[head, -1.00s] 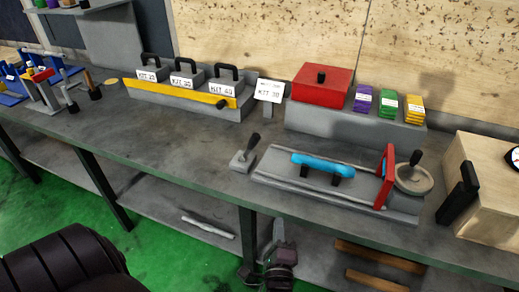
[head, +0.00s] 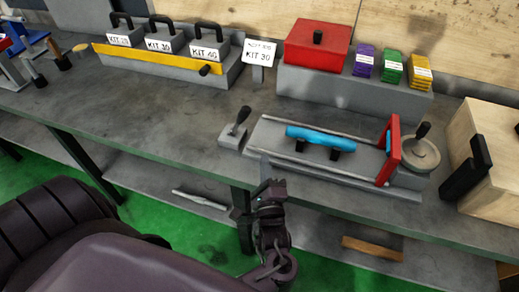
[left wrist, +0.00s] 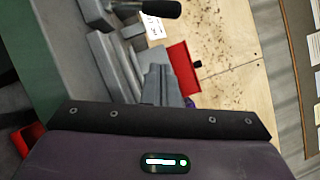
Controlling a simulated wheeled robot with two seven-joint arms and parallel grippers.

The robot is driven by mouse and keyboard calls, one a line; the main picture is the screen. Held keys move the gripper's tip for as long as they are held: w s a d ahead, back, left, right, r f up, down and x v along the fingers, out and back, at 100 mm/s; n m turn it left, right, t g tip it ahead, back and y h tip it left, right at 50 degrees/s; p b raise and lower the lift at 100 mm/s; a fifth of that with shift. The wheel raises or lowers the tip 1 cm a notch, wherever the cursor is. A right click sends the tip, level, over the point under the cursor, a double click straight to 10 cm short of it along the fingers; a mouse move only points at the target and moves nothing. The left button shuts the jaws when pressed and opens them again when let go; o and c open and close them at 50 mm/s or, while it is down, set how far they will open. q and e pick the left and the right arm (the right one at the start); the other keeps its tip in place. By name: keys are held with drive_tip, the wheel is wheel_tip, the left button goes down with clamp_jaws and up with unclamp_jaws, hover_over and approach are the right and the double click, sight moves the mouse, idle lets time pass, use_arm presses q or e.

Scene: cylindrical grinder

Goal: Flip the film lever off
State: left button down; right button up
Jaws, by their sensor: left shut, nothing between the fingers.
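The lever that I take for the film lever has a black handle (head: 239,120) tilted up to the right. It stands on a small grey block (head: 231,138) near the bench's front edge, left of the grinder. A black handle (left wrist: 157,8) also shows at the top of the left wrist view. My left gripper (head: 265,168) is shut and empty, in front of the bench edge, below and right of the lever and apart from it. Its closed fingers show in the left wrist view (left wrist: 157,80). My right gripper is not in view.
The grinder bed (head: 350,168) with a blue handle (head: 320,138), a red plate (head: 389,150) and a handwheel (head: 421,155) lies just right. Behind stand a grey rack with a yellow bar (head: 150,60), a sign (head: 259,52) and a red box (head: 313,47).

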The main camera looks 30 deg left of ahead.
sight(239, 121)
use_arm(q)
drive_tip(key=p+x, duration=0.1)
drive_tip(key=x, duration=0.8)
drive_tip(key=shift+r, duration=0.1)
drive_tip(key=shift+a+r+p, duration=0.25)
drive_tip(key=shift+a+p, duration=0.15)
drive_tip(key=shift+a, duration=0.15)
drive_tip(key=shift+a+r+p, duration=0.2)
drive_tip(key=shift+a+p, duration=0.2)
drive_tip(key=shift+a, duration=0.2)
drive_tip(key=shift+a+r, duration=0.15)
drive_tip(key=shift+a, duration=0.5)
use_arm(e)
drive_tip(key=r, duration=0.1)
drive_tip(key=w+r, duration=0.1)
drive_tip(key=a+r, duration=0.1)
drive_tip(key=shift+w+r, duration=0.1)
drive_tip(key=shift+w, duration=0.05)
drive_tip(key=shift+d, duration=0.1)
